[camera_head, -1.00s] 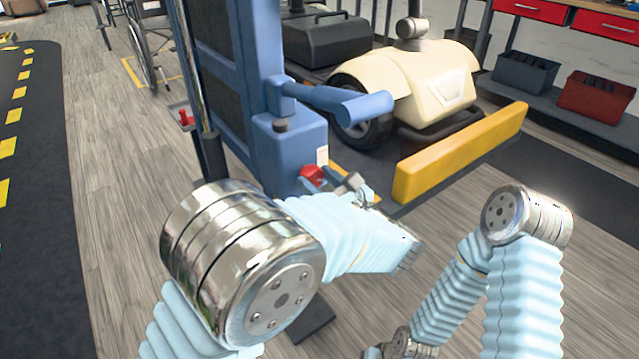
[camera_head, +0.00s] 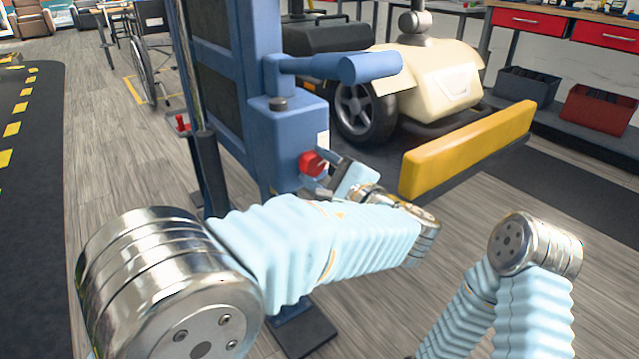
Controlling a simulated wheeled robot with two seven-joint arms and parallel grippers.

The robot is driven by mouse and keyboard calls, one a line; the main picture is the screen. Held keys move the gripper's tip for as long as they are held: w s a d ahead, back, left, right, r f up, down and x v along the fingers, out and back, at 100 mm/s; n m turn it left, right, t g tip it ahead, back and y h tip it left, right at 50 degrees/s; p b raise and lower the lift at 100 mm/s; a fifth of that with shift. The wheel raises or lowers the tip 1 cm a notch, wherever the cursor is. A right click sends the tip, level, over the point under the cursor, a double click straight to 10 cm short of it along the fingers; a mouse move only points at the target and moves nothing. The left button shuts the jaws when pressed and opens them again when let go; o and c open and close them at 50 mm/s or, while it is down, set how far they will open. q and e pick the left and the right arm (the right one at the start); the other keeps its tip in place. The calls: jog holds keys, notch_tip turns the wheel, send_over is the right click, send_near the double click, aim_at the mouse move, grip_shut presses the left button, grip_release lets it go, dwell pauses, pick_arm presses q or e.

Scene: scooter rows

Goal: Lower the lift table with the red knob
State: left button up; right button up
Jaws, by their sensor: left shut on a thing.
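The lift's blue column (camera_head: 240,60) stands upright left of centre, with a blue box (camera_head: 272,140) low on it. The red knob (camera_head: 312,163) sticks out of that box's right side. My left gripper (camera_head: 327,172) is at the knob, its jaws shut on it; the fingers are small and partly hidden. My left arm reaches in from the lower left, below the box. My right arm shows at the lower right, but its gripper is out of view. A cream scooter (camera_head: 437,85) stands behind the column, its dark wheel showing.
A blue horizontal arm (camera_head: 345,68) juts from the column above the knob. A long yellow bar (camera_head: 468,150) lies in front of the scooter. A wheelchair (camera_head: 148,55) stands at the back left. A grey bin (camera_head: 526,83) and a red bin (camera_head: 597,108) sit on a shelf at right.

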pick_arm(q)
jog(key=n+b, duration=0.2)
jog(key=shift+f+n+b, duration=0.3)
jog(key=shift+f+b, duration=0.05)
jog(key=shift+f, duration=0.05)
jog(key=shift+d+r+n+b, duration=0.1)
jog(key=shift+r+n+b, duration=0.1)
jog(key=shift+n+b, duration=1.1)
jog(key=o, duration=1)
jog(key=shift+r, duration=0.1)
jog(key=shift+o, duration=0.2)
jog(key=shift+s, duration=0.15)
jog(key=p+v, duration=0.1)
jog(key=v, duration=1.2)
jog(key=shift+s+d+p, duration=0.25)
jog(key=shift+p, duration=0.1)
